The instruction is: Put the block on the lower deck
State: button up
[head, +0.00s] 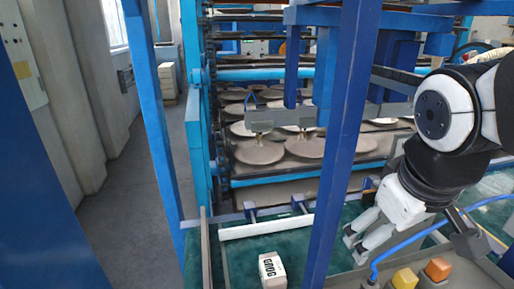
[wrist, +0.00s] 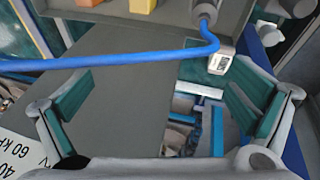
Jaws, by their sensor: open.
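A small white block (head: 272,270) with dark lettering stands on a green surface (head: 262,248) at the bottom of the head view. The block also shows in the wrist view (wrist: 221,60), beyond the right finger. My gripper (head: 355,244) is to the right of the block in the head view, with a blue upright post between them. In the wrist view my gripper (wrist: 160,95) has its two green-padded fingers wide apart, with nothing between them but the grey panel and a gap behind. I cannot tell which surface is the lower deck.
A blue post (head: 343,130) crosses the middle of the head view. A blue hose (head: 410,248) curves near my gripper, beside yellow (head: 405,279) and orange (head: 438,269) pieces. Racks of round plates (head: 260,152) stand behind. A white rail (head: 265,228) runs behind the block.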

jog(key=w+d+f+n, duration=0.1)
jog(key=w+f+n, duration=0.2)
jog(key=w, duration=0.2)
jog(key=n+g+y, duration=0.3)
jog(key=n+g, duration=0.1)
jog(key=n, duration=1)
send_near(273, 267)
jog(key=f+b, duration=0.1)
jog(key=f, duration=0.2)
jog(key=f+b, duration=0.1)
jog(key=f, duration=0.3)
jog(key=shift+w+f, duration=0.1)
jog(key=shift+w, duration=0.1)
jog(key=shift+s+a+f, duration=0.1)
jog(key=shift+a+f, duration=0.15)
jog(key=shift+f, duration=0.6)
jog(key=shift+s+a+f, duration=0.1)
jog(key=shift+a+f, duration=0.1)
jog(key=shift+f, duration=0.7)
jog(key=shift+s+a+f, duration=0.1)
jog(key=shift+a+f, duration=0.15)
jog(key=shift+f, duration=0.6)
jog(key=shift+r, duration=0.1)
jog(key=c, duration=1.8)
